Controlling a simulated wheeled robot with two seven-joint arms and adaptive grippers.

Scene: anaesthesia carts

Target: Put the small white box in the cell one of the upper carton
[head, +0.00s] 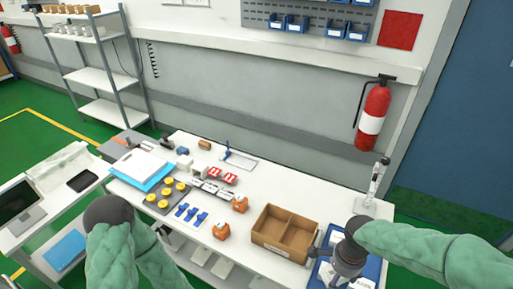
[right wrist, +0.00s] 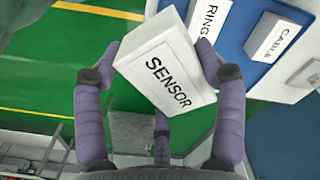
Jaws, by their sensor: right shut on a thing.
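My right gripper (right wrist: 156,53) is shut on a small white box (right wrist: 168,75) marked SENSOR. The purple fingers press on its two sides, and the box sits tilted in the wrist view. In the head view my right gripper (head: 346,262) is over the blue tray (head: 373,267) at the table's right end, just right of the carton. The open brown carton (head: 262,238) has a divider making two cells, and both look empty. Only one carton is clearly seen.
White boxes marked RING (right wrist: 209,18) and CABLE (right wrist: 271,37) lie in the blue tray. Orange items (head: 222,230), blue clips (head: 190,213) and yellow pieces (head: 165,190) stand left of the carton. A white stand (head: 377,180) rises behind the tray. The table behind the carton is clear.

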